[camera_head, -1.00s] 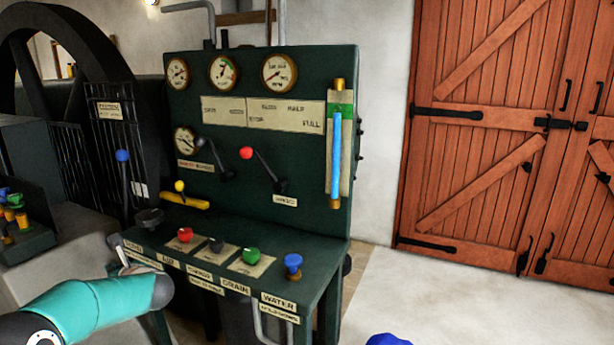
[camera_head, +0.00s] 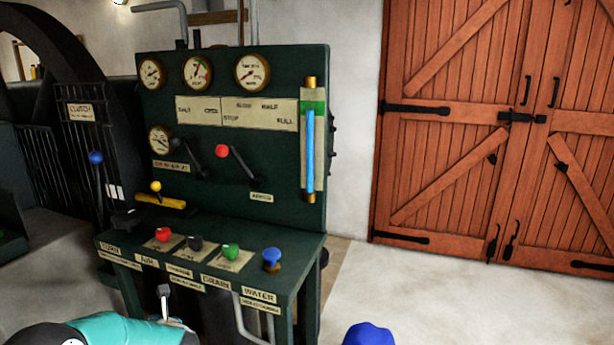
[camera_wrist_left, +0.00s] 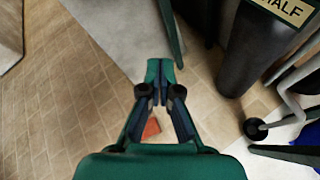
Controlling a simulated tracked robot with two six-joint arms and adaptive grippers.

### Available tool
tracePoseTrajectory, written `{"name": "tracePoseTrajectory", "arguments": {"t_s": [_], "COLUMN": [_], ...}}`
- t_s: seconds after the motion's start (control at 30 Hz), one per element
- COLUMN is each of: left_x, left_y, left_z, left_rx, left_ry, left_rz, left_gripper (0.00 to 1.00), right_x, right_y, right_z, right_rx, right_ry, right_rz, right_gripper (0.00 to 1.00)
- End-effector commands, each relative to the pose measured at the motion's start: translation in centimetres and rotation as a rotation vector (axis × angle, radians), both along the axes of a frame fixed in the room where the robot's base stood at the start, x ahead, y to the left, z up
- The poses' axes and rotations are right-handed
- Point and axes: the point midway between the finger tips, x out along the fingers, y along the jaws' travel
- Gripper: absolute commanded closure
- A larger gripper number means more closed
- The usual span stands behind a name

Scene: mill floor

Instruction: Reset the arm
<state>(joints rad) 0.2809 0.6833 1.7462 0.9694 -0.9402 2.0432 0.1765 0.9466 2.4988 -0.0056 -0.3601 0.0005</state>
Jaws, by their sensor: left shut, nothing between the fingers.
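My left arm (camera_head: 115,330) comes in low at the bottom left of the head view, in front of the console. Its gripper cannot be made out clearly there. In the left wrist view my left gripper (camera_wrist_left: 160,70) is shut and empty, its fingertips together above the tiled floor (camera_wrist_left: 60,110). The green console (camera_head: 225,150) stands ahead, with gauges, a red-knobbed lever (camera_head: 222,151), a yellow-knobbed lever (camera_head: 156,187) and red, black, green and blue knobs on its shelf. My right gripper is in neither view.
Red-brown wooden doors (camera_head: 450,150) stand at the right. Pale open floor (camera_head: 440,300) lies before them. A lever with a blue knob (camera_head: 96,158) stands left of the console. A blue rounded shape (camera_head: 368,335) shows at the bottom edge. A dark cylinder (camera_wrist_left: 255,60) is near the gripper.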

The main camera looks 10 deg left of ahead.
Motion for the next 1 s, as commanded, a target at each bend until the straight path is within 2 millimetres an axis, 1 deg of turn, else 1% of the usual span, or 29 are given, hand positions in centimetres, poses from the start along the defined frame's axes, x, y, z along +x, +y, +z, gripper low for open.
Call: {"name": "tracePoseTrajectory", "arguments": {"t_s": [0.03,0.07,0.1,0.17,0.2,0.27,0.3,0.37,0.4,0.47,0.5,0.57,0.6,0.67,0.7,0.8,0.9,0.97,1.0], "left_x": [0.0,0.0,-0.3,-0.9,-1.5,-2.8,-3.8,-5.6,-7.1,-9.5,-11.4,-14.3,-16.4,-19.7,-21.8,-25.9,-28.4,-29.4,-29.8], "left_y": [-2.4,-3.8,-5.9,-9.0,-11.0,-14.0,-16.1,-19.1,-21.0,-23.9,-25.7,-28.3,-29.9,-32.1,-33.3,-35.3,-36.5,-36.9,-37.1], "left_z": [-2.5,-3.8,-5.8,-8.6,-10.3,-12.8,-14.4,-16.6,-18.0,-19.8,-20.8,-22.1,-22.9,-23.6,-23.9,-23.9,-23.7,-23.5,-23.5], "left_rx": [0.011,0.023,0.043,0.077,0.105,0.148,0.178,0.231,0.271,0.334,0.381,0.461,0.521,0.623,0.698,0.896,1.090,1.204,-1.236], "left_ry": [0.086,0.138,0.217,0.335,0.411,0.524,0.597,0.700,0.765,0.852,0.903,0.967,0.998,1.025,1.027,0.982,0.903,0.851,-0.788], "left_rz": [-0.095,-0.154,-0.250,-0.399,-0.502,-0.665,-0.779,-0.957,-1.082,-1.276,-1.410,-1.623,-1.771,-1.996,-2.144,-2.450,-2.666,-2.760,2.717], "left_gripper": [1.00,1.00,1.00,1.00,1.00,1.00,1.00,1.00,1.00,1.00,1.00,1.00,1.00,1.00,1.00,1.00,1.00,1.00,1.00], "right_x": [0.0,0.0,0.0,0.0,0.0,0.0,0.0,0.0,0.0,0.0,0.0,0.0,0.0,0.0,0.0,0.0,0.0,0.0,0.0], "right_y": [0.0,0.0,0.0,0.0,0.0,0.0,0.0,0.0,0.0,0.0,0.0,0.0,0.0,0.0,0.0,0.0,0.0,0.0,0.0], "right_z": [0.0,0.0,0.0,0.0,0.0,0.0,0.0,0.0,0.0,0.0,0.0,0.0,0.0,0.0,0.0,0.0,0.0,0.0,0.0], "right_rx": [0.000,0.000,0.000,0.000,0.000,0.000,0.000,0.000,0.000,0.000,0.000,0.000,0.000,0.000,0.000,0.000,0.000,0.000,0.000], "right_ry": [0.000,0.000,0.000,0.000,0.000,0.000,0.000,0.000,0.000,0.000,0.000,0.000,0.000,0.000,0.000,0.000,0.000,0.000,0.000], "right_rz": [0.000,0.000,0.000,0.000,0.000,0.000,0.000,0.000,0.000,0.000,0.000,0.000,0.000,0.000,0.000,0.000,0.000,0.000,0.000], "right_gripper": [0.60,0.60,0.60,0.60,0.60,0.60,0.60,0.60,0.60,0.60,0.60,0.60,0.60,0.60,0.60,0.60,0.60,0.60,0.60]}}
